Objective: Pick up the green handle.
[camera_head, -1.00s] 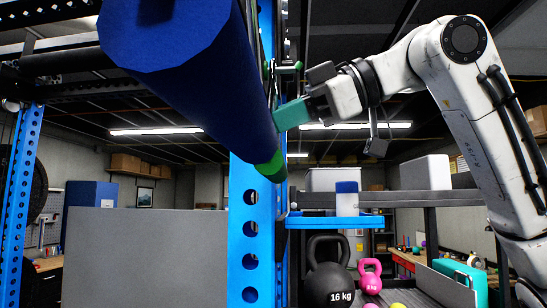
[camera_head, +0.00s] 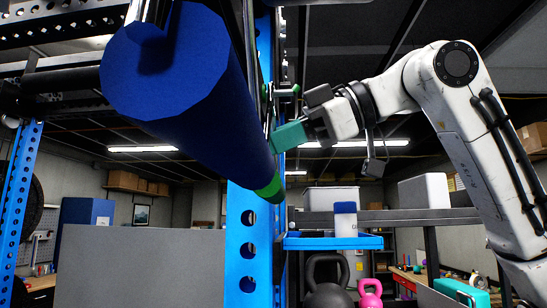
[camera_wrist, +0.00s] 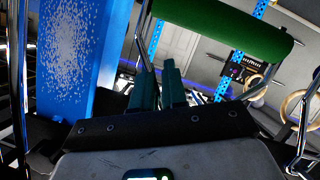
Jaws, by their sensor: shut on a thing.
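The green handle (camera_wrist: 222,28) is a thick dark green grip across the top of the wrist view, with thin metal side bars running down from it. My gripper (camera_wrist: 170,72) has teal fingers close together just below the grip, where a side bar comes down to them. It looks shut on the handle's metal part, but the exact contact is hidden. In the head view my gripper (camera_head: 274,138) reaches left to the blue rack post, beside a large blue roll. Small green parts show above it, too small to identify.
The blue roll (camera_head: 190,95) with a green end band fills the upper left. The blue perforated post (camera_head: 240,235) stands close to my gripper. A blue tray (camera_head: 335,242) and kettlebells (camera_head: 327,290) are below. A gold ring (camera_wrist: 296,103) hangs at right in the wrist view.

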